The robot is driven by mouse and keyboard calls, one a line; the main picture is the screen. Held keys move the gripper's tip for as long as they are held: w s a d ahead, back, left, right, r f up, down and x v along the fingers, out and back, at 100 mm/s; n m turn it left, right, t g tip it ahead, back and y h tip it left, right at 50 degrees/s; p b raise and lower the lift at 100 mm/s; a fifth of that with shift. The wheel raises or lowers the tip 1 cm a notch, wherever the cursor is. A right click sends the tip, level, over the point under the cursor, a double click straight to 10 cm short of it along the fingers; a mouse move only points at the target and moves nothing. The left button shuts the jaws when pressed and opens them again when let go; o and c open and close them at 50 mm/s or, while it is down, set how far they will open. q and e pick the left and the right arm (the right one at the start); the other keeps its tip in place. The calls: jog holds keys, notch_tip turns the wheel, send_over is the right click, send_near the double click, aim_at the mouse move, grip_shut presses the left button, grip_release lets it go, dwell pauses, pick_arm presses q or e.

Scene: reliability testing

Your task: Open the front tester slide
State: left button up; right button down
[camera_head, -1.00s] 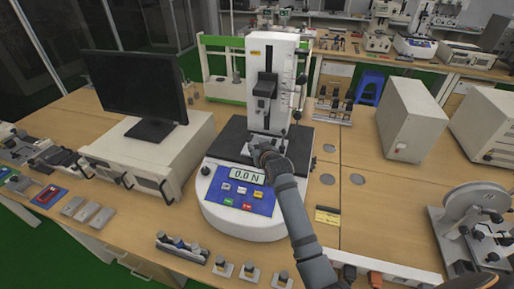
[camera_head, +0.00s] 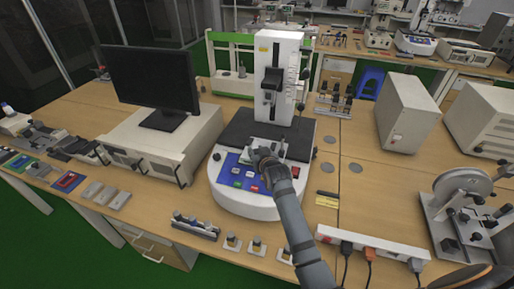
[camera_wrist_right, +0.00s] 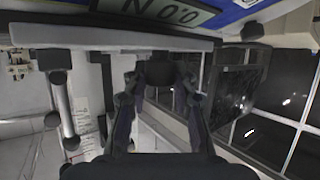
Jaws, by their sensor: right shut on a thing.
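The tester (camera_head: 278,100) is a white column on a rounded white base with a black top plate and a blue button panel (camera_head: 232,174). My right gripper (camera_head: 264,160) is over the front of the base, in front of the column, and partly hides the panel and display. A light grey slide part (camera_head: 273,149) shows just behind it. In the right wrist view, the fingers of my right gripper (camera_wrist_right: 160,88) are shut around a dark round knob (camera_wrist_right: 160,71) by a grey slab (camera_wrist_right: 100,36). My left gripper is not in view.
A monitor (camera_head: 152,78) on a white box unit (camera_head: 165,145) stands to the left. A power strip (camera_head: 375,245) and a wheel device (camera_head: 465,205) are at the right. Small parts (camera_head: 195,228) line the front edge. Bare tabletop (camera_head: 365,195) lies right of the tester.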

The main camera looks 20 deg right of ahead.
jog(key=c, duration=1.4)
grip_release()
jog(key=shift+w+d+f, duration=0.15)
jog(key=shift+w+d, duration=0.4)
jog(key=shift+w, duration=0.25)
jog(key=shift+c, duration=0.2)
jog(key=o, duration=0.4)
jog(key=shift+s+a, duration=0.2)
jog(key=shift+r, duration=0.2)
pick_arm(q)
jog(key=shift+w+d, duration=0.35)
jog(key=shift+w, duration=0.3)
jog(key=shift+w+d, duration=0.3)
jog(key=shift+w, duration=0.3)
pick_arm(e)
jog(key=v, duration=0.7)
jog(key=shift+s, duration=0.3)
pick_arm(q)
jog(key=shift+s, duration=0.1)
pick_arm(e)
jog(key=shift+s+a, duration=0.1)
